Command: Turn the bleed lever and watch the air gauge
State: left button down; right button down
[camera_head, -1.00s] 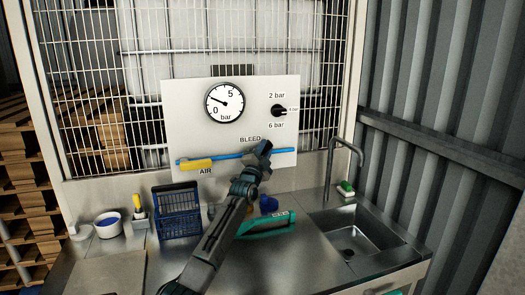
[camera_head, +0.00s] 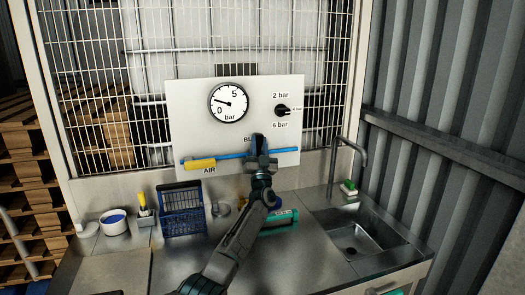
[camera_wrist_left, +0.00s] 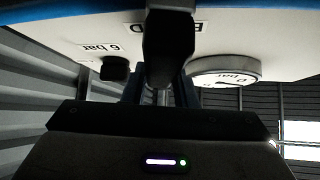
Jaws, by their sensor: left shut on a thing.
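The white panel (camera_head: 185,115) carries a round air gauge (camera_head: 229,103) marked 0, 5 and bar. Its needle points left and slightly up, close to the 0 side. A blue pipe (camera_head: 285,152) crosses the panel, with a yellow handle (camera_head: 201,164) near the AIR label. My left gripper (camera_head: 260,160) is at the pipe under the partly covered BLEED label. It is shut on a dark upright piece, seemingly the bleed lever (camera_wrist_left: 170,45), between its fingers in the wrist view. The gripper hides much of the lever in the head view. My right gripper is not in view.
A selector knob (camera_head: 282,111) sits between the 2 bar and 6 bar labels. On the steel counter stand a blue basket (camera_head: 181,210), a white tub (camera_head: 115,224) and a teal object (camera_head: 283,222) behind my arm. A sink (camera_head: 358,238) with a tap (camera_head: 350,147) is right.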

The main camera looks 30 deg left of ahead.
pick_arm(q)
jog(key=n+g+y, duration=0.1)
jog(key=n, duration=0.1)
jog(key=n+g+y+b, duration=0.1)
jog(key=n, duration=0.1)
jog(key=n+g+y, duration=0.1)
jog(key=y, duration=0.1)
jog(key=shift+s+a+r+n+g, duration=0.1)
jog(key=shift+s+a+n+g, duration=0.3)
jog(key=shift+y, duration=0.3)
jog(key=c, duration=1.2)
grip_release()
jog(key=shift+o, duration=0.2)
